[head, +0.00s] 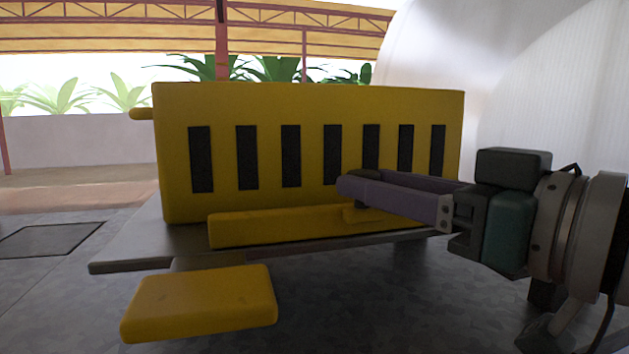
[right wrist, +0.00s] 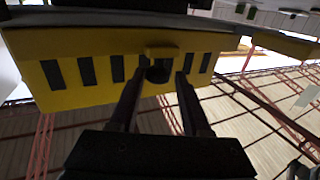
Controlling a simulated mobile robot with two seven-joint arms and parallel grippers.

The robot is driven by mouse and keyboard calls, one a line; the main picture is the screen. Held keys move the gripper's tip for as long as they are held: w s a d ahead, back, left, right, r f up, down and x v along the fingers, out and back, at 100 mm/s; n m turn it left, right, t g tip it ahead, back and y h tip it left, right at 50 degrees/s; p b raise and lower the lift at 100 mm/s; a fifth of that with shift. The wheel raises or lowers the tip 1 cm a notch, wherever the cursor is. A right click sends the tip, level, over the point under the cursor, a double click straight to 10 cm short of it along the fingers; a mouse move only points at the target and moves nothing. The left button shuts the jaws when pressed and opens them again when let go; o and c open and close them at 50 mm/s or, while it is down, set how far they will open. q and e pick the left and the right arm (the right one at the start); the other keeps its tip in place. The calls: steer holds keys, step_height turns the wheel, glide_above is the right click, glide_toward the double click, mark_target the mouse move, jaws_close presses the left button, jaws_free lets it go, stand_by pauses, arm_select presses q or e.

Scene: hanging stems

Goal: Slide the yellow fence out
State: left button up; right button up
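A long yellow bar (head: 275,228), which I take to be the fence, lies on a grey plate (head: 130,258) along the front foot of a yellow housing with black slots (head: 310,110). A small yellow tab (head: 362,215) sits on the bar near its right part; it also shows in the right wrist view (right wrist: 160,51). A dark round knob (right wrist: 158,73) shows beside the tab. My right gripper (right wrist: 161,72) is open, with its fingertips apart on either side of the knob. In the head view its purple fingers (head: 350,188) reach in from the right and partly hide the bar. My left gripper is out of view.
A yellow block (head: 200,303) stands lower, in front of the plate at the left. A small yellow peg (head: 141,114) sticks out of the housing's left side. A large pale curved surface (head: 540,80) rises at the right. Floor in front is clear.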

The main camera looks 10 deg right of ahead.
steer(key=shift+o, duration=1.4)
steer(key=shift+f, duration=0.1)
steer(key=v, duration=1)
steer(key=shift+p, duration=0.4)
